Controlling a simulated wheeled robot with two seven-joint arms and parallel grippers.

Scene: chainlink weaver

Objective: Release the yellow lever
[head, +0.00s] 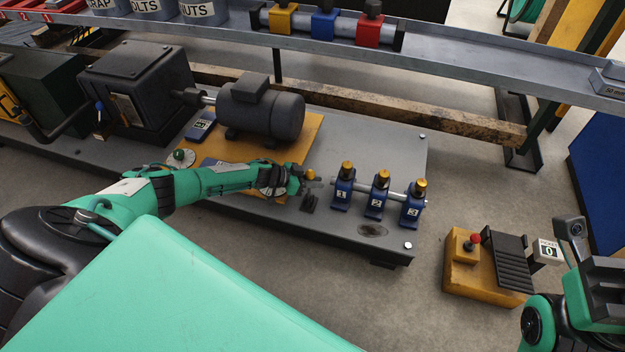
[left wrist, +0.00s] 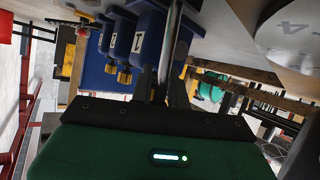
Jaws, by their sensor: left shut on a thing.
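The yellow lever's knob (head: 311,174) shows at the tip of my left gripper (head: 306,182) in the head view, just left of the blue blocks. A small dark bracket (head: 309,203) stands below it on the grey plate. My left gripper is shut on the lever, its arm reaching in from the left. In the left wrist view a grey metal bar (left wrist: 171,45) runs up from between the dark fingers (left wrist: 162,92); its yellow end is not visible there. My right arm shows at the lower right of the head view, its fingers not clear.
Blue blocks marked 1 (head: 342,192), 2 (head: 376,198) and 3 (head: 411,208) carry yellow knobs along a rod. A motor (head: 262,110) stands behind my left arm. A yellow pedestal with a red-knobbed stick (head: 462,258) stands at right. A shelf (head: 440,65) crosses the back.

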